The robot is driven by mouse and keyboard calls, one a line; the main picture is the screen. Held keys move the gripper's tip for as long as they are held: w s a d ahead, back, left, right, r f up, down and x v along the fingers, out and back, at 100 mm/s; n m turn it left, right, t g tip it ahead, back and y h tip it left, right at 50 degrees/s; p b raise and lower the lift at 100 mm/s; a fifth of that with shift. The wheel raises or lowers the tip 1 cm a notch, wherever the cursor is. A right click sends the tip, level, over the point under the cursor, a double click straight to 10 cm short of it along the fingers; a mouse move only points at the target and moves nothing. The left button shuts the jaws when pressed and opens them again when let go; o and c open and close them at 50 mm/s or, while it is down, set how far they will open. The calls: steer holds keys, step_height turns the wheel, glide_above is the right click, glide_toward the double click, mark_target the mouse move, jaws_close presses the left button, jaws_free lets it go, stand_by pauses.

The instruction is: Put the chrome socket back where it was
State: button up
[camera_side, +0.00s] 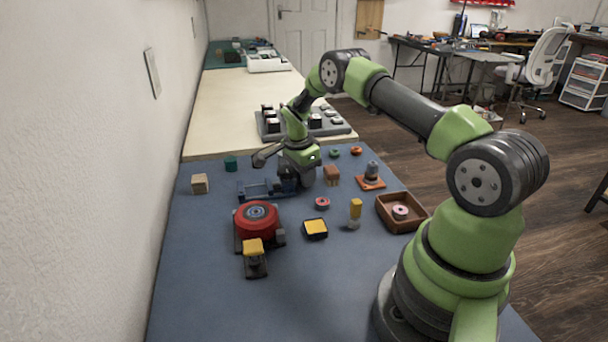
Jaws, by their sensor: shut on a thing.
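My gripper (290,185) is low at the far middle of the blue mat, beside and partly over a blue fixture (256,190). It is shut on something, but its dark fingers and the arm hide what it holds. I cannot make out the chrome socket for certain. A grey cylinder (372,169) stands upright on an orange square base (370,184) to the right of my gripper. I cannot tell whether this is the socket.
Near the fixture are a red round device (256,221), a yellow-topped black block (315,229), a yellow-capped vial (355,212) and a brown tray (393,222) with a pink ring. A wooden cube (199,184) stands left. The mat's front left is clear.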

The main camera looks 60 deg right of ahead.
steer(key=shift+f, duration=0.15)
steer(key=o, duration=1)
steer(key=s+a+r+n+t, duration=0.1)
steer(key=a+r+n+t, duration=0.15)
steer(key=a+r, duration=0.7)
steer(key=s+a+r+n+t, duration=0.15)
steer(key=r+n, duration=0.25)
steer(key=r, duration=1.2)
steer(key=s+a+r+n+t+y, duration=0.1)
steer(key=s+a+n, duration=0.3)
steer(key=s, duration=0.2)
steer(key=s+a+r+n+t+y, duration=0.1)
steer(key=s+a+r+n, duration=0.1)
steer(key=s+a+n, duration=0.2)
steer(key=s+a+r+n+t+y, duration=0.1)
steer(key=s+a+n, duration=0.3)
steer(key=s, duration=0.5)
steer(key=shift+a+r+n+t+y, duration=0.3)
steer(key=shift+a+r+t, duration=0.2)
steer(key=shift+a+r, duration=0.15)
